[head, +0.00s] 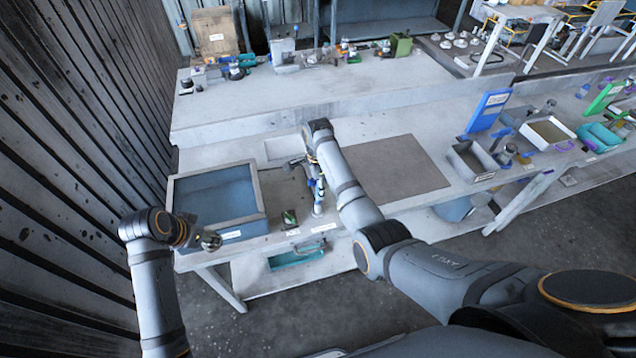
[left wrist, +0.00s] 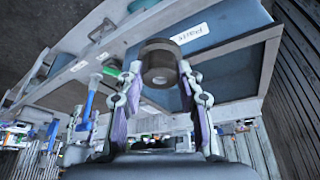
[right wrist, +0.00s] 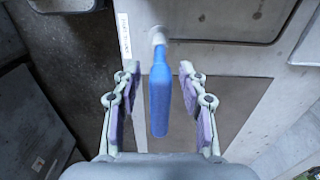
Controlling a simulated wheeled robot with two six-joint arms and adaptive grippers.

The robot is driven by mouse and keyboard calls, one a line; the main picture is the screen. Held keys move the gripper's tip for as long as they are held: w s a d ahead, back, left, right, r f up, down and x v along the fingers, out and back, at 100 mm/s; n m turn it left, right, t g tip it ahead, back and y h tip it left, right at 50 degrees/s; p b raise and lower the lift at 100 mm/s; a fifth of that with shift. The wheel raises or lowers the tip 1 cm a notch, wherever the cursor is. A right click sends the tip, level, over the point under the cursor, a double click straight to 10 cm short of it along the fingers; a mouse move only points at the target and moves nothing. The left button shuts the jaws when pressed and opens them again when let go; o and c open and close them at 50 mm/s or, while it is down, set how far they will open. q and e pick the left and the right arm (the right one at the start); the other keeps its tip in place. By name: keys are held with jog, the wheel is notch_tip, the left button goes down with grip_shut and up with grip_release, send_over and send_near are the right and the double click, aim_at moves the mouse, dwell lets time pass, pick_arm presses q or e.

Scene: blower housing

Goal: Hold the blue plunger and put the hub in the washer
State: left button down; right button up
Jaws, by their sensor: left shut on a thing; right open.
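The hub is a dark brown hollow cylinder (left wrist: 160,60). My left gripper (head: 205,240) is shut on it and holds it in front of the washer; the hub shows small in the head view (head: 212,241). The washer, a grey-framed basin with a blue inside (head: 172,192), sits at the left end of the bench, its label partly readable in the left wrist view (left wrist: 240,65). The blue plunger (right wrist: 160,92) has a pale tip and stands between the fingers of my right gripper (right wrist: 160,90), which is open with gaps on both sides. In the head view the plunger (head: 319,190) is beside my right arm.
A small green item (head: 289,217) lies on the bench near its front edge, right of the washer. A teal tray (head: 297,256) is below the bench top. A dark flat mat (head: 400,170) lies to the right. A slatted wall (head: 85,130) stands on the left.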

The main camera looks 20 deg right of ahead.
grip_shut()
jog(key=shift+f, duration=0.1)
